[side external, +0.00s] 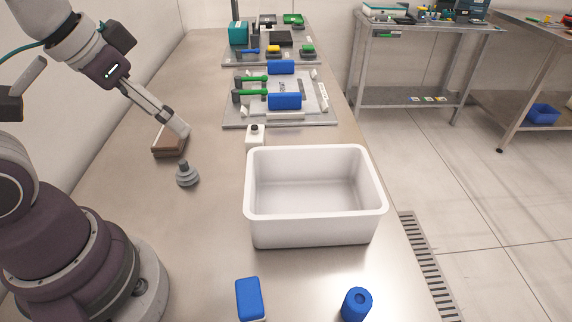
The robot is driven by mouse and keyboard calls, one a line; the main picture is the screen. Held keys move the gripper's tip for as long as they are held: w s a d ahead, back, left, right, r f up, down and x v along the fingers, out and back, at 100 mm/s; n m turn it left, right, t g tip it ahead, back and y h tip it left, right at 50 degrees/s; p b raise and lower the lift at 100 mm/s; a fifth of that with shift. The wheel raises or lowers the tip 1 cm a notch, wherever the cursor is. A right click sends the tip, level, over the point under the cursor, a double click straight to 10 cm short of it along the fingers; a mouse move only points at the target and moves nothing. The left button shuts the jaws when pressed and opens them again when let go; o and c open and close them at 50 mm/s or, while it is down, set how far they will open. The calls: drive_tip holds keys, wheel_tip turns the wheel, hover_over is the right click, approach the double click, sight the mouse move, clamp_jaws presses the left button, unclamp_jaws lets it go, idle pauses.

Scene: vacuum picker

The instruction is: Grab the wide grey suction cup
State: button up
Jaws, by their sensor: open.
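The wide grey suction cup (187,176) stands upright on the steel bench, with a dark stub on top and stepped, wider rings below. My gripper (179,130) reaches down from the upper left. The gripper is open and appears empty. Its fingers overlap from this side, so the gap between them is hard to see. I cannot tell whether the tip touches the block.
A large white open bin (315,235) stands right of the cup, and a small white bottle (255,137) stands behind it. A blue block (249,298) and blue cylinder (356,304) are in front. Fixture plates (240,117) lie farther back.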

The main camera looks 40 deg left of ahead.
drive_tip(key=n+g, duration=0.5)
drive_tip(key=n, duration=1)
approach(182, 161)
drive_tip(key=shift+w+d+f, duration=0.15)
drive_tip(key=shift+w+d, duration=0.1)
drive_tip(key=shift+d, duration=0.25)
drive_tip(key=shift+n+g, duration=0.3)
drive_tip(key=shift+n, duration=0.2)
drive_tip(key=f, duration=0.7)
drive_tip(key=a+f, duration=0.1)
drive_tip(key=f, duration=0.3)
drive_tip(key=shift+c, duration=0.2)
drive_tip(key=shift+r, duration=0.1)
drive_tip(key=c, duration=0.9)
